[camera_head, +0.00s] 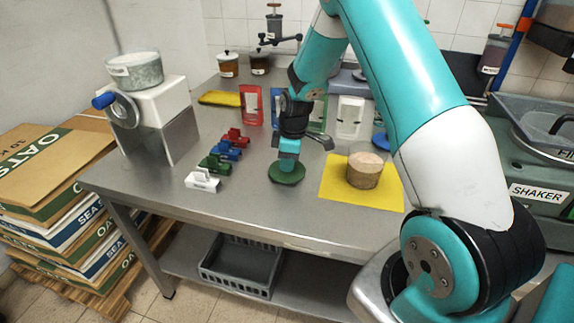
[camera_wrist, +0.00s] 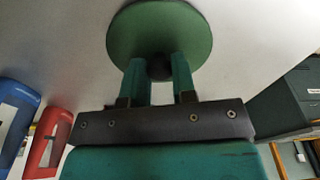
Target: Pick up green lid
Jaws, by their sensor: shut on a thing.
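The green lid (camera_head: 287,173) is a round disc at the front middle of the steel table (camera_head: 235,205). My gripper (camera_head: 288,160) points down over it from above. In the wrist view the green lid (camera_wrist: 160,28) fills the top middle, and the two teal fingers of my gripper (camera_wrist: 160,80) are shut on its small dark knob (camera_wrist: 160,68). I cannot tell whether the lid touches the table or is slightly above it.
A yellow mat (camera_head: 335,190) with a round wooden block (camera_head: 365,170) lies right of the lid. White, green, blue and red clips stand to the left, the white one (camera_head: 202,181) nearest.

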